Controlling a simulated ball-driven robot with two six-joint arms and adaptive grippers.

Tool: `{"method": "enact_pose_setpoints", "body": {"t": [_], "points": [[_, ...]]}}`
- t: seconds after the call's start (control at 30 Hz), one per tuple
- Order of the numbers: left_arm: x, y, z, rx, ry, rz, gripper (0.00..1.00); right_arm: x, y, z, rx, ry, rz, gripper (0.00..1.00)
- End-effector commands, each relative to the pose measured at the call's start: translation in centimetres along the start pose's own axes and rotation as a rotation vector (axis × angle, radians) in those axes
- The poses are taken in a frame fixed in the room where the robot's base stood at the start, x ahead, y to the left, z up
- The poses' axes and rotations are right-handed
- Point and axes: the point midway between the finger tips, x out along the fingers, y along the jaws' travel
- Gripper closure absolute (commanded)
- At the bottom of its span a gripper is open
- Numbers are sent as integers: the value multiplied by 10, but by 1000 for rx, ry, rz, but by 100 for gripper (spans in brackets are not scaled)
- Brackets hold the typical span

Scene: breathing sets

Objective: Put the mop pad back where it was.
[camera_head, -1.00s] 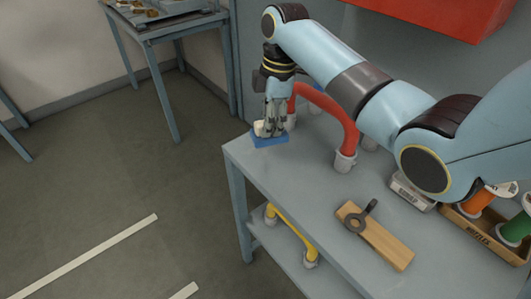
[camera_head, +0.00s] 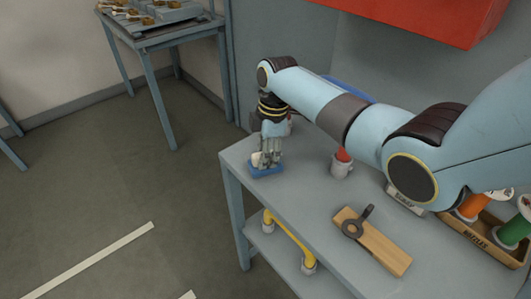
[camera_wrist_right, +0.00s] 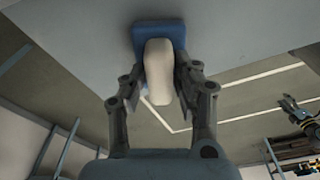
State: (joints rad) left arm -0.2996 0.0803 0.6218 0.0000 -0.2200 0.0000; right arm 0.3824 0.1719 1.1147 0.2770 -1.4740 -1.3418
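The mop pad is a blue block with a pale, rounded grip on top. In the head view its blue base (camera_head: 266,170) is at the left corner of the grey table, and I cannot tell if it touches the top. My right gripper (camera_head: 266,158) points down over it. In the right wrist view the right gripper's fingers (camera_wrist_right: 158,88) are closed on both sides of the pale grip, with the blue base (camera_wrist_right: 140,38) beyond. A small dark gripper-like shape (camera_wrist_right: 300,113) at the right edge looks like my left gripper; its fingers are unclear.
On the grey table (camera_head: 295,205) are a wooden board (camera_head: 385,252) with a dark ring-ended tool (camera_head: 355,224), a grey-collared red hose (camera_head: 342,163) and a crate (camera_head: 470,238) with spools. A yellow handle (camera_head: 290,240) is on the lower shelf. The table's front left is clear.

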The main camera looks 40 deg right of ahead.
Motion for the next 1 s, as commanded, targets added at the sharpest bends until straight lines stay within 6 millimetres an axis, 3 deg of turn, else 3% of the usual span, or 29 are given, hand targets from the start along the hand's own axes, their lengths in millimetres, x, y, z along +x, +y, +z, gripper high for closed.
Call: {"method": "enact_pose_setpoints", "body": {"t": [0.13,0.47,1.0], "points": [[0,0,0,0,0,0,60,0,0,0,0,0,0,52],[-2,0,1,0,-2,0,60,-7,0,0,-1,0,1,52],[-4,0,1,0,-3,0,60,-110,1,0,-1,0,3,52]]}}
